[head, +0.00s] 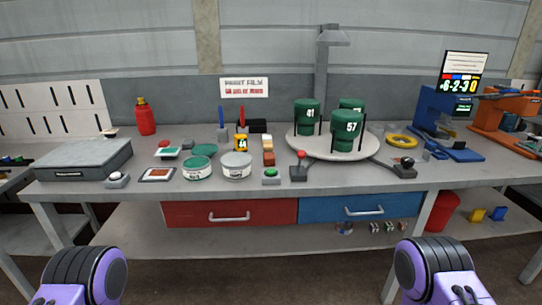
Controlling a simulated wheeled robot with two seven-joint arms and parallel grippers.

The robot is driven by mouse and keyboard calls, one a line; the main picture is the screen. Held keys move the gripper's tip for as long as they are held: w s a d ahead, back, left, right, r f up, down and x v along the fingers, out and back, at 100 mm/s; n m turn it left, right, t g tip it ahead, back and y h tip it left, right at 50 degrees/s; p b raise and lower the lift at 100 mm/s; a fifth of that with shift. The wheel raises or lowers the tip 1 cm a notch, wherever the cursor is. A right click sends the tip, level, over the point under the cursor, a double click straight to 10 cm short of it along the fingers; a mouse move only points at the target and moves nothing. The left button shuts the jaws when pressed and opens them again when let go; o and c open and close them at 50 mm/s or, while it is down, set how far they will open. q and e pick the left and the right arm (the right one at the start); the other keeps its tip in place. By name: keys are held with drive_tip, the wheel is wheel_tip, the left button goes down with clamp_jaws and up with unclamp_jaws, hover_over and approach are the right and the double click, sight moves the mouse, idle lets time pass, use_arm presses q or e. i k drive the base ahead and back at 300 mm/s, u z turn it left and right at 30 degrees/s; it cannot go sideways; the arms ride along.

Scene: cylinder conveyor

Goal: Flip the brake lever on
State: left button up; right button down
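Two levers stand on the grey workbench (330,180) by the round turntable (333,153). One lever has a red knob (301,154) on a dark base, at the front left of the turntable. The other has a dark knob (407,162) on a dark base, at the front right. I cannot tell which is the brake lever or which way counts as on. Green cylinders numbered 41 (309,115) and 57 (349,127) stand on the turntable, with another partly hidden behind. Only purple and black parts of my arms show at the bottom; neither gripper is visible.
A green button (271,174) sits left of the red-knobbed lever. A blue press (440,125) stands at right. The bench front between the levers is mostly clear.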

sight(300, 154)
drive_tip(key=u, duration=0.05)
drive_tip(key=i, duration=1.1)
drive_tip(key=z, duration=0.6)
